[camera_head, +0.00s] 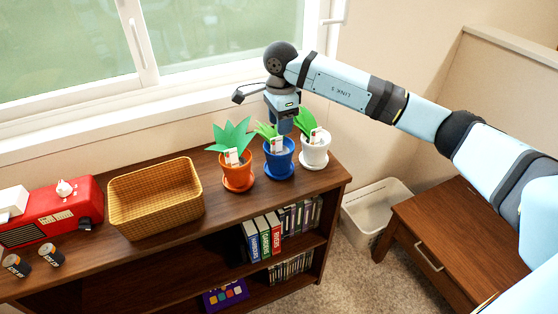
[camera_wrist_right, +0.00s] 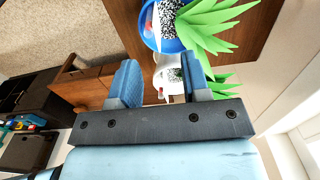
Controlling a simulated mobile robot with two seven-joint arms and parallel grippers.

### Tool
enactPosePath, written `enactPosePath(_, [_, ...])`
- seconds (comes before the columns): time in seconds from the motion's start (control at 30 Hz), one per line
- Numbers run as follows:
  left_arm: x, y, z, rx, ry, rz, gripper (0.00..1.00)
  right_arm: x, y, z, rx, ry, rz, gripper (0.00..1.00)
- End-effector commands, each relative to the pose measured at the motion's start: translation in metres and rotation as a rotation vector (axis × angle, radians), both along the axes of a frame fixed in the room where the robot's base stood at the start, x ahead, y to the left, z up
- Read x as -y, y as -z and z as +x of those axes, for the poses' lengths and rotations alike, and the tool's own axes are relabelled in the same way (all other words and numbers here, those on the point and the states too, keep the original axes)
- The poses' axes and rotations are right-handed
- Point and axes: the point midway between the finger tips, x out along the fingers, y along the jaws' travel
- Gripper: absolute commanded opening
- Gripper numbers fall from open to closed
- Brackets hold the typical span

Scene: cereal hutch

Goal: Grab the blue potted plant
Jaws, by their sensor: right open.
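The blue potted plant (camera_head: 279,163) stands upright on the hutch top, between an orange potted plant (camera_head: 238,176) and a white potted plant (camera_head: 314,152). My right gripper (camera_head: 283,124) hangs over the plants and overlaps the blue pot's leaves in the head view. In the right wrist view my right gripper (camera_wrist_right: 160,82) is open, with the white pot (camera_wrist_right: 168,72) showing between its fingers. The blue pot (camera_wrist_right: 150,36) shows beyond the fingertips, cut off at the top. Nothing is held. My left gripper is out of view.
The window (camera_head: 215,40) is behind. A white bin (camera_head: 372,207) and a wooden side table (camera_head: 455,235) are to the right.

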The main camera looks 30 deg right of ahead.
Motion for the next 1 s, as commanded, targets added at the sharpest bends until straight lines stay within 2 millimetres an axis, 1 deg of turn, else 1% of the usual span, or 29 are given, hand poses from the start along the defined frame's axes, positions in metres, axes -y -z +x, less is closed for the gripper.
enactPosePath(0.03, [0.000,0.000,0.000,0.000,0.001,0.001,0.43,0.000,0.005,0.000,0.000,0.000,0.001,0.43])
enactPosePath(0.27, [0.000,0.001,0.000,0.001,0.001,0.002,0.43,0.000,0.018,-0.002,-0.001,-0.001,0.001,0.43])
enactPosePath(0.43, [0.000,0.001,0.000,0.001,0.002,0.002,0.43,0.001,0.042,-0.007,-0.002,0.000,0.002,0.43])
enactPosePath(0.5, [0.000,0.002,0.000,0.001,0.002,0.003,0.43,0.001,0.053,-0.007,-0.002,0.000,0.002,0.43])
enactPosePath(0.57, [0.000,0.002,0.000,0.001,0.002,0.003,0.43,0.001,0.059,-0.007,-0.001,0.001,0.002,0.43])
enactPosePath(0.63, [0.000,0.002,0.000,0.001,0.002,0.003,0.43,0.001,0.063,-0.006,0.001,0.001,0.002,0.43])
enactPosePath(0.8, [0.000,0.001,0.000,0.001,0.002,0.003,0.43,0.001,0.062,-0.006,0.001,0.000,0.002,0.43])
enactPosePath(0.83, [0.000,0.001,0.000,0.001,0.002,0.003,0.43,0.001,0.062,-0.006,0.001,0.000,0.002,0.39])
enactPosePath(0.87, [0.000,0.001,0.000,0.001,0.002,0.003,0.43,0.001,0.062,-0.006,0.001,0.000,0.002,0.32])
enactPosePath(0.9, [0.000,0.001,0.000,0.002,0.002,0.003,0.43,0.001,0.062,-0.006,0.001,0.000,0.002,0.22])
enactPosePath(0.97, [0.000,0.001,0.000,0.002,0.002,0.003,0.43,0.001,0.062,-0.006,0.001,0.000,0.002,0.09])
enactPosePath(1.0, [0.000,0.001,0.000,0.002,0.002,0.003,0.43,0.001,0.062,-0.006,0.001,0.000,0.002,0.00])
